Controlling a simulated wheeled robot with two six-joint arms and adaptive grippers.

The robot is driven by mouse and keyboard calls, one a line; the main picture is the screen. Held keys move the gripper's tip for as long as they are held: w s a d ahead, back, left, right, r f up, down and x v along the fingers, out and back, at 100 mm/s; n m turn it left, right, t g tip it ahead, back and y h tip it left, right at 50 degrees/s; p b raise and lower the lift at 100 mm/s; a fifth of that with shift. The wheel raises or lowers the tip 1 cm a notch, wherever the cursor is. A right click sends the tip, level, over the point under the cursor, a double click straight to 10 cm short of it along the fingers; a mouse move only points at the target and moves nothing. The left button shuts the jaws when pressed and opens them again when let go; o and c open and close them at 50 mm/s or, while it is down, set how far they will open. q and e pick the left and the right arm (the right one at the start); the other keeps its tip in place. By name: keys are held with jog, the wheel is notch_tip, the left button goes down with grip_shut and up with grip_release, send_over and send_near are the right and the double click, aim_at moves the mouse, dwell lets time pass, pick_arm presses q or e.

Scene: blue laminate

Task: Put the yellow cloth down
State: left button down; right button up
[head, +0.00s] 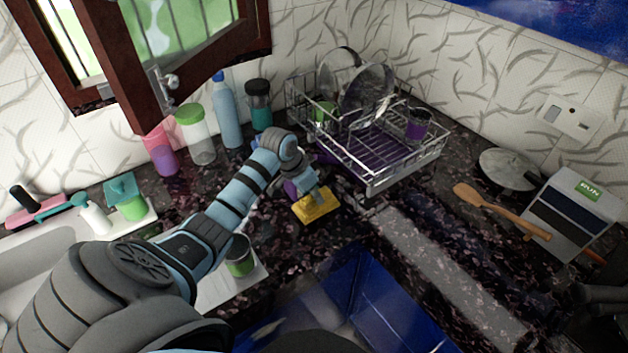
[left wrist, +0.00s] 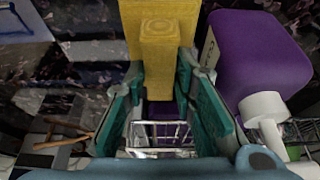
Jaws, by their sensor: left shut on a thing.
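The yellow cloth (head: 315,205) is a folded yellow block near the front left corner of the dish rack. My left gripper (head: 308,190) is shut on it. In the left wrist view, the cloth (left wrist: 160,35) rises between the two green fingers of the gripper (left wrist: 160,78), which press on its narrower part. I cannot tell whether the cloth touches the dark speckled counter (head: 345,245). A dark grey shape (head: 592,297) at the lower right edge of the head view looks like part of my right gripper; its fingers are not clear.
A purple bottle (left wrist: 257,55) with a white nozzle stands close beside the cloth. The wire dish rack (head: 405,165) holds plates and cups. Several bottles stand by the window. A wooden spoon (head: 500,210) lies right.

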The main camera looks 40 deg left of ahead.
pick_arm(q)
jog(key=shift+s+f, duration=0.15)
jog(key=shift+f, duration=0.7)
jog(key=shift+s+r, duration=0.1)
jog(key=shift+s, duration=0.35)
jog(key=c, duration=1.3)
grip_release()
jog(key=shift+w+f, duration=0.2)
jog(key=shift+f, duration=0.05)
jog(key=shift+c, duration=0.2)
pick_arm(e)
jog(key=shift+s+f, duration=0.1)
jog(key=shift+s, duration=0.55)
pick_arm(q)
jog(key=p+v, duration=0.1)
jog(key=v, duration=1.1)
jog(key=shift+r, duration=0.2)
pick_arm(e)
jog(key=shift+r, duration=0.8)
